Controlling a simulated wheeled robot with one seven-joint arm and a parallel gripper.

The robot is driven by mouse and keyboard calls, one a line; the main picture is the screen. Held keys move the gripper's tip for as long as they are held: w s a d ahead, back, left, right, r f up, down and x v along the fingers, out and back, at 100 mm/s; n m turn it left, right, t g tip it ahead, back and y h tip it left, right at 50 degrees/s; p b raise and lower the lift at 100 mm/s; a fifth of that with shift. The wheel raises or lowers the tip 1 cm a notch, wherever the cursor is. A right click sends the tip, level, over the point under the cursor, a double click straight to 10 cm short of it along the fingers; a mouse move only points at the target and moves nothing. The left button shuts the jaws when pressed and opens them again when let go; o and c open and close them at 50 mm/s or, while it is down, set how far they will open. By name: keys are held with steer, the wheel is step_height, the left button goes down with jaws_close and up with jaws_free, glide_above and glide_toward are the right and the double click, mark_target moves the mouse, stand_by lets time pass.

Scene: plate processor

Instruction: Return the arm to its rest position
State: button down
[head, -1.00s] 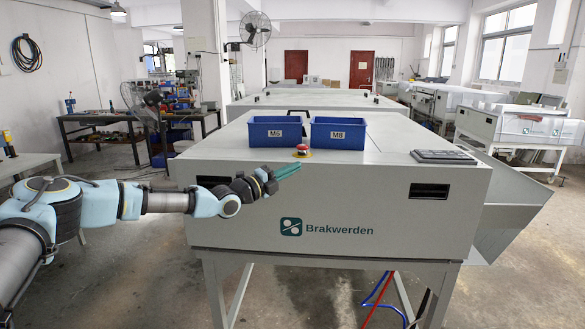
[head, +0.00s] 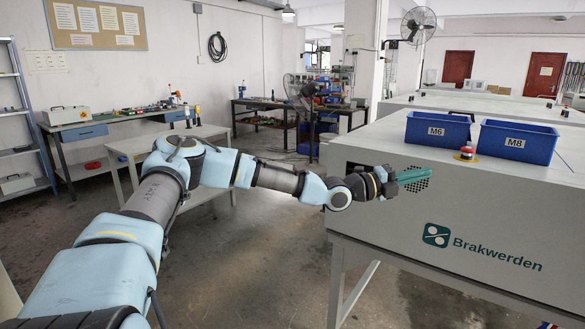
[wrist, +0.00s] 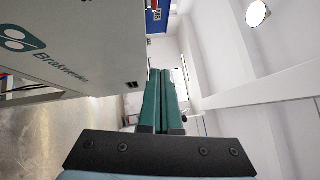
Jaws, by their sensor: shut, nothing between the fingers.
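My arm reaches out from the lower left in the head view, bent at the elbow. My gripper (head: 414,178) is at its end, with green fingers pointing right, in front of the grey Brakwerden machine's (head: 400,240) front face near its upper left part. In the wrist view my gripper (wrist: 163,88) shows its two green fingers together, shut with nothing between them. The machine (wrist: 60,55) appears turned sideways at the left of that view.
Blue bins marked M6 (head: 437,128) and M8 (head: 517,141) and a red stop button (head: 467,153) sit on the machine top. A small grey table (head: 120,147) stands behind my arm, and a workbench (head: 85,132) stands by the wall. Open floor lies left of the machine.

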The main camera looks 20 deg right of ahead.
steer(key=s+a+f+m+g+y, duration=0.1)
steer(key=s+a+f+m+y, duration=0.2)
steer(key=a+f+m+y, duration=0.5)
steer(key=s+a+f+m+y, duration=0.25)
steer(key=a+f+m, duration=0.35)
steer(key=a+m, duration=0.55)
steer(key=w+a+m+t+y, duration=0.2)
steer(key=a+m+y, duration=0.15)
steer(key=a, duration=0.75)
steer(key=w+a+m+t+y, duration=0.15)
steer(key=a+m, duration=0.35)
steer(key=a, duration=0.6)
steer(key=a+r+m+t+y, duration=0.1)
steer(key=a+r+m+y, duration=0.1)
steer(key=a, duration=0.7)
steer(key=a+r+m+t+y, duration=0.1)
steer(key=a+r+m, duration=0.2)
steer(key=a, duration=0.5)
steer(key=shift+s+a+r+y, duration=0.35)
steer(key=shift+s+r, duration=0.1)
steer(key=shift+r, duration=0.2)
steer(key=shift+t, duration=0.25)
